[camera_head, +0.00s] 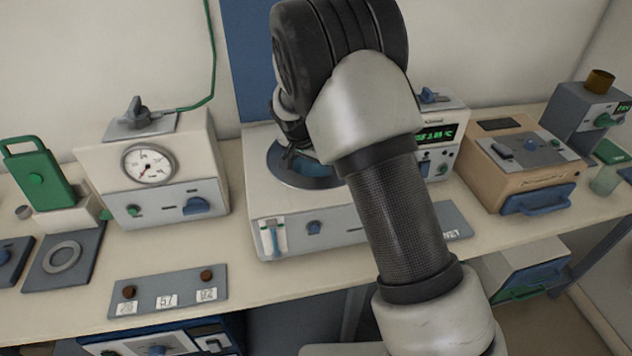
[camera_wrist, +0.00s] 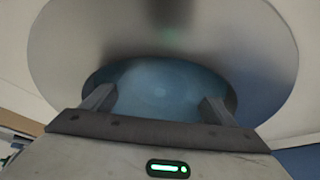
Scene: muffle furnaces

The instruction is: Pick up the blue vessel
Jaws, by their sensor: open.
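The blue vessel (camera_wrist: 160,88) fills the middle of the wrist view, between the two fingers of my gripper (camera_wrist: 158,103). My gripper is open, with one finger at each side of the vessel; I cannot tell whether either finger touches it. My arm hides much of the vessel and the fingertips there.
A white device with a dial gauge (camera_head: 149,163) stands to the left. A tan furnace box (camera_head: 520,165) stands to the right. A grey strip with brown knobs and number labels (camera_head: 168,290) lies at the front. A green handled piece (camera_head: 38,175) stands far left.

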